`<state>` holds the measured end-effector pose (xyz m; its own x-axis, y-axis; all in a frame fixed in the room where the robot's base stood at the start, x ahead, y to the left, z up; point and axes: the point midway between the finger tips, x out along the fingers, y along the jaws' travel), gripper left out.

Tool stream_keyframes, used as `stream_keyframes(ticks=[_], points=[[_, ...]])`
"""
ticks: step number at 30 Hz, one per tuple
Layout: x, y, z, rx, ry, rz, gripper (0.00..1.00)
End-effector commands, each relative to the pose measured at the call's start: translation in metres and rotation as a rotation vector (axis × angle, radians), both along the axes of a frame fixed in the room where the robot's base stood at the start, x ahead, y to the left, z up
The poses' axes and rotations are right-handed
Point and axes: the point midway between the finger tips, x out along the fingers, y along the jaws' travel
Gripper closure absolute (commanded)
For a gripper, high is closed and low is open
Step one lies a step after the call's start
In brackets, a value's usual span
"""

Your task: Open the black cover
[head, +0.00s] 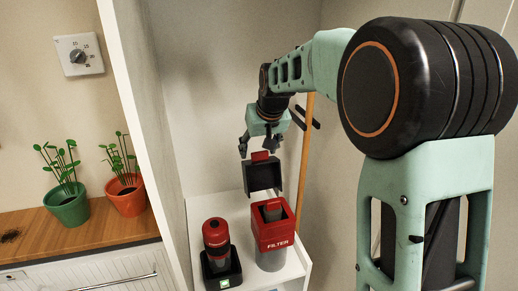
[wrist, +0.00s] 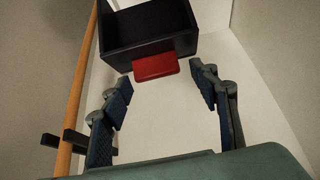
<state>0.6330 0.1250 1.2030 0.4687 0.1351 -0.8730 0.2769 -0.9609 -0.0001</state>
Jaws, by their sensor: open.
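The black cover (head: 263,178) is a dark, shallow, box-like piece with a red tab (head: 260,156). In the head view it appears upright, above and behind the red FILTER container (head: 272,236); I cannot tell how it is joined to it. In the wrist view the black cover (wrist: 148,28) fills the upper middle, its red tab (wrist: 155,67) toward me. My gripper (head: 257,146) is open just above the cover. In the wrist view its fingertips (wrist: 161,80) stand on either side of the tab, apparently not touching it.
A red cylindrical device (head: 215,236) stands in a black holder (head: 222,268) left of the container on the white shelf (head: 208,208). An orange pole (head: 306,150) stands behind my gripper. A white partition (head: 140,110) separates the wooden counter (head: 95,228) with two potted plants.

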Motion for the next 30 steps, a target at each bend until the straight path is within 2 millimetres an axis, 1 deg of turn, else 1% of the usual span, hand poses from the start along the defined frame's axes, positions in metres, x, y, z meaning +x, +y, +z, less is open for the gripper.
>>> stream_keyframes(ticks=[5,8,15,21,25,30], points=[[-0.002,-0.001,0.003,0.000,0.001,0.000,0.45],[-0.008,-0.003,0.015,0.000,-0.002,0.000,0.45],[-0.031,-0.009,0.060,0.001,-0.005,-0.001,0.45],[-0.048,-0.014,0.091,0.002,-0.004,-0.001,0.45],[-0.055,-0.016,0.101,0.001,-0.002,0.000,0.45],[-0.057,-0.017,0.106,0.001,-0.002,0.000,0.45]])
